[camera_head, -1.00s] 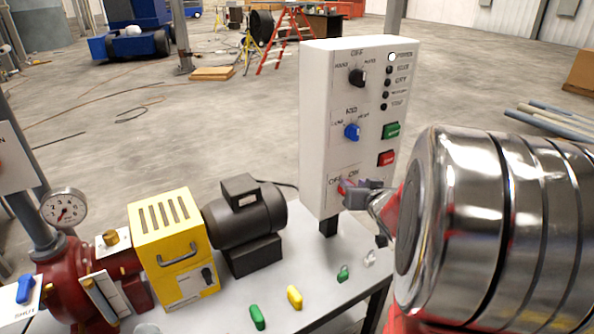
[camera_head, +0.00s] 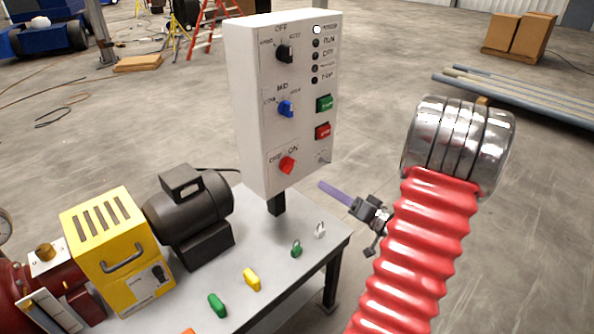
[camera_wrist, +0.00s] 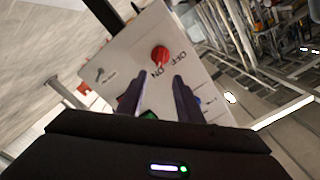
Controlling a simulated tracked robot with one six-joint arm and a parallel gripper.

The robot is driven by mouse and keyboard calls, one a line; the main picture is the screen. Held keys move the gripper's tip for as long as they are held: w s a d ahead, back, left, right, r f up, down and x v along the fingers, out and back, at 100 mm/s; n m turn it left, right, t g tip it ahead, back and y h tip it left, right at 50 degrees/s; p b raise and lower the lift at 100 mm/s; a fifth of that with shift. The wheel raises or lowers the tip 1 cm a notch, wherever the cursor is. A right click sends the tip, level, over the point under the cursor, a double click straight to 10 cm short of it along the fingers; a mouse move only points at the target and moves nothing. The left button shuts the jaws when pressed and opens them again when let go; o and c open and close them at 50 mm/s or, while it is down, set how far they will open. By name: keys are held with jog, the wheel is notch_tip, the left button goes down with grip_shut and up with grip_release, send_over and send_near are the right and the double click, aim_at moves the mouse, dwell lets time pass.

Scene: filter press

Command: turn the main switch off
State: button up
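The white control box (camera_head: 262,130) stands on a post at the table's edge. Its red switch knob (camera_head: 287,166) is low on the front face, with OFF printed at its upper left and ON above it. The exact pointing of the knob is hard to tell. The wrist view shows the red knob (camera_wrist: 160,54) ahead of the fingertips and apart from them, near the ON and OFF lettering. My gripper (camera_head: 322,185) is right of the box, clear of the knob. In the wrist view my gripper (camera_wrist: 160,75) has two separated purple fingers with nothing between them.
The box also carries a black selector (camera_head: 285,54), a blue selector (camera_head: 286,108), a green button (camera_head: 324,103) and a red button (camera_head: 322,131). Small padlocks (camera_head: 296,249) and coloured pieces (camera_head: 252,279) lie on the table. A black motor (camera_head: 190,215) stands left.

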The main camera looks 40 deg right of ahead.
aim_at(293, 167)
jog(key=shift+w, duration=0.1)
jog(key=w, duration=1.3)
jog(key=shift+w+a, duration=0.2)
jog(key=shift+w, duration=0.1)
jog(key=shift+c, duration=0.5)
grip_shut()
jog(key=shift+a, duration=0.15)
